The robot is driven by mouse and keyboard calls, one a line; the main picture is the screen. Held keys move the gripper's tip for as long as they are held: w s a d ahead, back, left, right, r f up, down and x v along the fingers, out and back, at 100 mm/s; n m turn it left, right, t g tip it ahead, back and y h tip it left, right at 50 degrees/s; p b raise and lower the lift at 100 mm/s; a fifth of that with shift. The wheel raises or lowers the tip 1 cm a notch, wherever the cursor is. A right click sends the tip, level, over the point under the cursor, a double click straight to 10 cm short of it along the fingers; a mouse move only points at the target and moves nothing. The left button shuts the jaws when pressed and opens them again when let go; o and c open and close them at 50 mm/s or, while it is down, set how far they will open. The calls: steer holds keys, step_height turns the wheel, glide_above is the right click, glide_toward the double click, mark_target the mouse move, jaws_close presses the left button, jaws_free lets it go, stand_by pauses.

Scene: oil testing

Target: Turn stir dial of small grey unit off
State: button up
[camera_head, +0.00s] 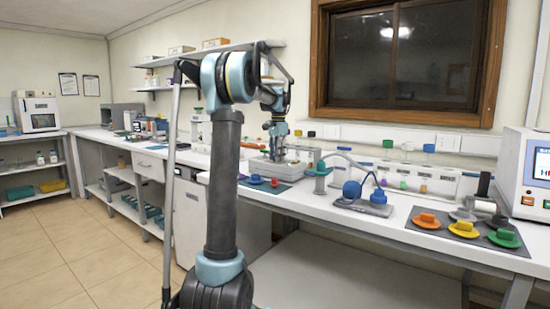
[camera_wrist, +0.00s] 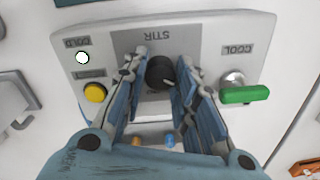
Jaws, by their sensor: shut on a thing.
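The small grey unit (camera_wrist: 262,28) fills much of the wrist view, its labels upside down. Its black stir dial (camera_wrist: 160,72) sits on a darker grey panel under the word STIR, with a pale mark toward its lower right edge. My gripper (camera_wrist: 161,62) has one finger on each side of the dial and is shut on it. In the head view the unit (camera_head: 265,167) stands on the bench with my gripper (camera_head: 277,151) pointing down over it; the dial is hidden there.
A yellow button (camera_wrist: 95,92) and a round white lamp (camera_wrist: 82,58) lie left of the dial. A green lever (camera_wrist: 244,95) by the COOL label lies to the right. On the bench, a blue round-bodied item (camera_head: 352,190) and a dark mat with coloured pieces (camera_head: 466,231) stand further right.

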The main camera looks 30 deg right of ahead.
steer(key=shift+c, duration=0.2)
steer(key=o, duration=1.1)
steer(key=shift+r, duration=0.1)
steer(key=r, duration=1.1)
steer(key=shift+s+r, duration=0.2)
steer(key=shift+r, duration=0.15)
